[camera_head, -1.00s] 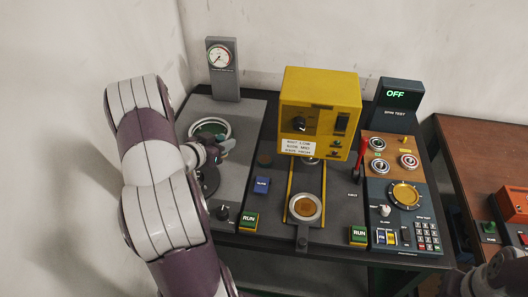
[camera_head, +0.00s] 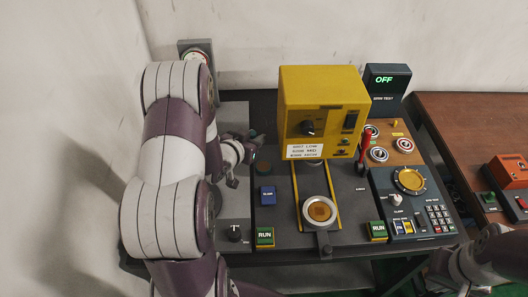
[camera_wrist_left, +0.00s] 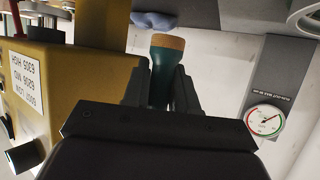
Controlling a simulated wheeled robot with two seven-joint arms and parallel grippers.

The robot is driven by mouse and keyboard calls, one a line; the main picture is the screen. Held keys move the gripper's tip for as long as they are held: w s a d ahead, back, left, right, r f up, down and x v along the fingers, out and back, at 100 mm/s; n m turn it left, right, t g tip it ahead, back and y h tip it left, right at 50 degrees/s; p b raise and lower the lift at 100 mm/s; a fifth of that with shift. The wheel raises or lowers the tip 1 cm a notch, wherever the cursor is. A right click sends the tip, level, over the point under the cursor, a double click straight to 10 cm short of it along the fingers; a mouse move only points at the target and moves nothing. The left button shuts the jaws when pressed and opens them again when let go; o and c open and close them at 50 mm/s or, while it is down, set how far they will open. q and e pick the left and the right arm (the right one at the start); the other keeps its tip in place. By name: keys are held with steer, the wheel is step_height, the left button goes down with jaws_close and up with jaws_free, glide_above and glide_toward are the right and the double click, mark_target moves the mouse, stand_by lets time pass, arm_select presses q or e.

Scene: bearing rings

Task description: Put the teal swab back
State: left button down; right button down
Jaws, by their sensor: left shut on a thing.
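The teal swab (camera_wrist_left: 163,72), with a tan end, is held between the fingers of my left gripper (camera_wrist_left: 165,88) in the left wrist view. In the head view my left gripper (camera_head: 254,142) is left of the yellow machine, above the bench. There the swab shows only as a small dark teal bit, and its far end is hidden. Its holder cannot be made out. Part of my right arm is at the bottom right corner of the head view, too dark and cropped to show its jaws.
The yellow machine (camera_head: 322,105) stands close to the right of my left gripper. A dial gauge (camera_head: 195,55) is behind my left arm; it also shows in the left wrist view (camera_wrist_left: 265,120). A spin test panel (camera_head: 410,200) is at right, and a brown table (camera_head: 470,125) beyond it.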

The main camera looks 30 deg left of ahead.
arm_select(q)
steer(key=d+f, duration=0.1)
steer(key=w+d+f, duration=0.1)
steer(key=shift+w+d+f, duration=0.15)
steer(key=shift+d+f, duration=0.05)
steer(key=shift+f, duration=0.1)
step_height(320, 180, down, 4)
steer(key=shift+r, duration=0.1)
steer(key=shift+w+d+f, duration=0.1)
steer(key=shift+f, duration=0.2)
